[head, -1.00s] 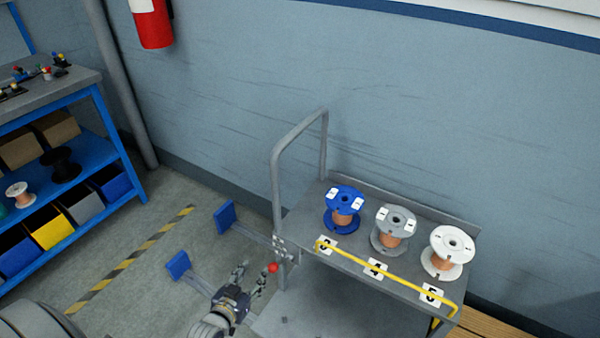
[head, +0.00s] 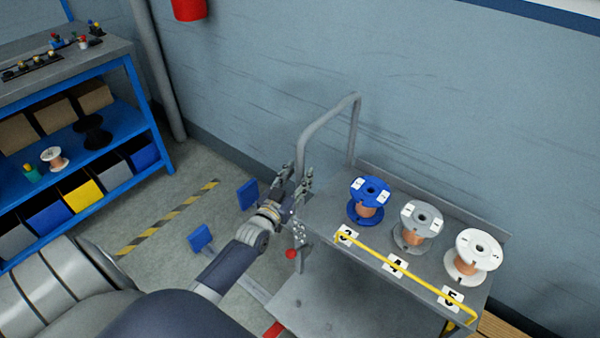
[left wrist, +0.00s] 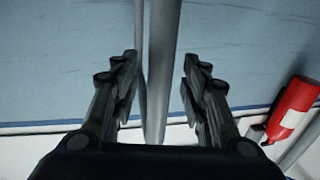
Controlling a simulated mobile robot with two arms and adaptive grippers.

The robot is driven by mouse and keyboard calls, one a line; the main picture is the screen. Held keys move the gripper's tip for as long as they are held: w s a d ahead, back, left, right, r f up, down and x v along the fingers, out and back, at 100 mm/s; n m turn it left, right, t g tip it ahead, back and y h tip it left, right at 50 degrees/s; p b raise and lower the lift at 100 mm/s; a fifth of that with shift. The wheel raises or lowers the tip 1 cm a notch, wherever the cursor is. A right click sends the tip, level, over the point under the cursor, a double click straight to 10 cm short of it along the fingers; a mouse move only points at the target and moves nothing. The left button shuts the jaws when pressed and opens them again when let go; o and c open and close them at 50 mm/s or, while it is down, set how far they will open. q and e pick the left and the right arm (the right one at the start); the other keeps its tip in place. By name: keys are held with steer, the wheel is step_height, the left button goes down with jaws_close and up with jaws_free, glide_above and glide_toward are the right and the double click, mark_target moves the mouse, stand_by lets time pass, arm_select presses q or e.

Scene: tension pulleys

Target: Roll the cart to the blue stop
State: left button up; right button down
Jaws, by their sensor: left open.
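The grey cart (head: 318,212) stands by the wall, with an upright tubular handle (head: 325,122) at its left end. Two blue stop plates, a far one (head: 248,194) and a near one (head: 200,238), stand above the floor on grey bars to the left of the cart, apart from its frame. My left gripper (head: 297,182) is open at the handle's near post. In the left wrist view the grey post (left wrist: 162,60) runs between the open fingers (left wrist: 158,78); contact cannot be told. My right gripper is not in view.
A blue spool (head: 369,201), a grey spool (head: 418,226) and a white spool (head: 474,257) stand on the cart behind a yellow rail (head: 405,275). A blue shelf bench (head: 150,112) is at left. Striped floor tape (head: 170,215) crosses open floor.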

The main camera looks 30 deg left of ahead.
arm_select(q)
steer(key=shift+w, duration=0.7)
jaws_close()
steer(key=shift+a, duration=0.1)
